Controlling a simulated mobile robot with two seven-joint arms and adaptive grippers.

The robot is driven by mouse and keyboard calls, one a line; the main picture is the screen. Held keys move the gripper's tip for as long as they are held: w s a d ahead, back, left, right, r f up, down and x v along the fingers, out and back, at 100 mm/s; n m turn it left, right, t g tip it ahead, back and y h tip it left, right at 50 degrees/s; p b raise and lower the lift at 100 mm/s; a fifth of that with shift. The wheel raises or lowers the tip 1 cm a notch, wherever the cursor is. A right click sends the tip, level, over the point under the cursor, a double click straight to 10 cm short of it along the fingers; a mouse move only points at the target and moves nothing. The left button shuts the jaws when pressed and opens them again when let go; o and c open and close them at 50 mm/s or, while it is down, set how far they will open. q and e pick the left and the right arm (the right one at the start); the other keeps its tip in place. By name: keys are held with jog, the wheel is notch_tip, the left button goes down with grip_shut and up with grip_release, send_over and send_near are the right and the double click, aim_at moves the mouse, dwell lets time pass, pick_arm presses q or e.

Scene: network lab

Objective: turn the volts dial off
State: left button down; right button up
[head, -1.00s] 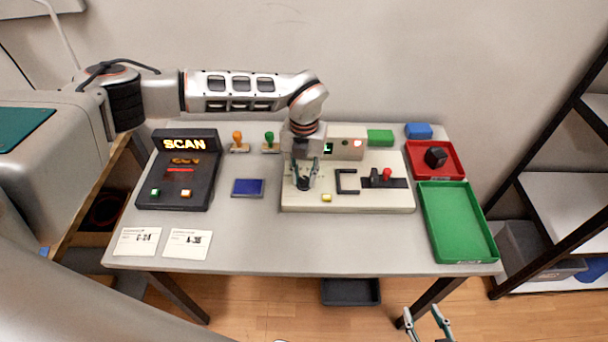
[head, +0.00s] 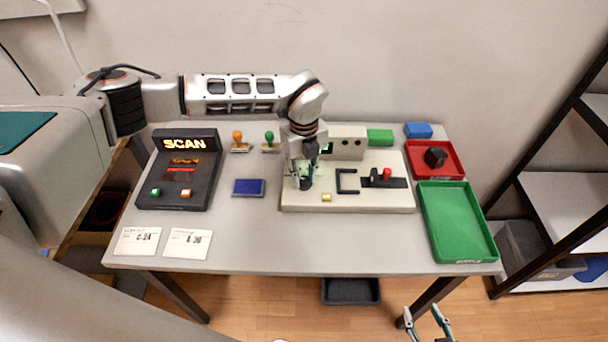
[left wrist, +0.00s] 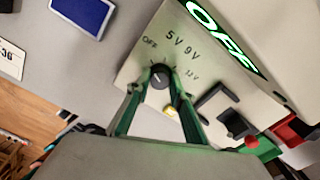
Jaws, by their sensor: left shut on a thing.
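The black volts dial (left wrist: 159,77) sits on the cream panel (left wrist: 140,62), with OFF, 5V, 9V and 12V printed around it. The panel's display (left wrist: 222,38) shows OFF in green letters. My left gripper (left wrist: 161,72) is shut on the dial, one green finger on each side. In the head view my left gripper (head: 303,181) points down over the left part of the panel and largely hides the dial. A white mark shows on the dial top, but which label it faces is hard to tell. My right gripper (head: 427,322) is open and empty at the bottom edge.
Beside the dial are a yellow button (head: 326,197), a black bracket (head: 347,181) and a red-knobbed slider (head: 387,174). A black SCAN console (head: 180,170) stands left. Red (head: 460,162) and green (head: 458,222) trays lie right. The table front is mostly clear.

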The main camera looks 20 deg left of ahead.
aim_at(304, 179)
dwell(0.4)
pick_arm(q)
jog(key=c, duration=1.8)
grip_release()
jog(key=shift+r, duration=0.1)
notch_tip(304, 179, up, 12)
jog(key=shift+f, duration=0.1)
